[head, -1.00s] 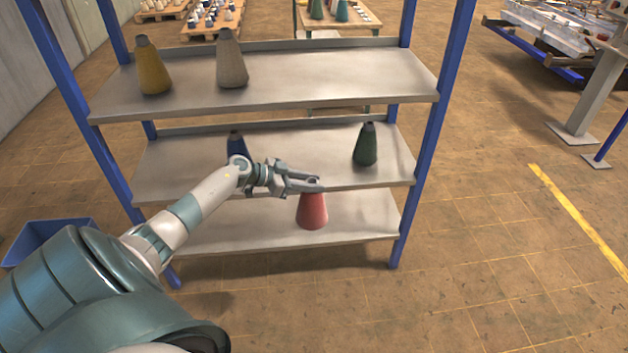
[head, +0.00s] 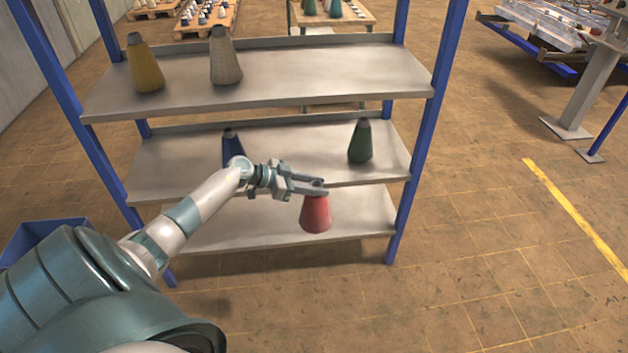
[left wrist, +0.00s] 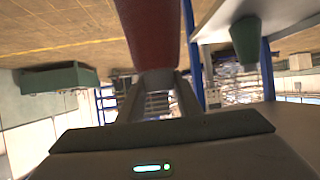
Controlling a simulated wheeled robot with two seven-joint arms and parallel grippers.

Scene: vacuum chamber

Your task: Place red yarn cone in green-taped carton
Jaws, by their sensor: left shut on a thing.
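The red yarn cone (head: 315,215) hangs from my left gripper (head: 318,187), in front of the lower part of the shelf rack. My left gripper is shut on the cone's narrow top. In the left wrist view the red cone (left wrist: 150,35) shows between the two fingers, upside down in that picture. I cannot tell clearly in the head view how far the cone is above the bottom shelf. No green-taped carton can be made out in these frames. My right gripper is not in view.
The rack with blue posts (head: 422,120) holds a yellow cone (head: 146,68) and a grey cone (head: 225,60) on top. A blue cone (head: 231,145) and a green cone (head: 360,143) stand on the middle shelf. A blue bin (head: 45,235) is at left.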

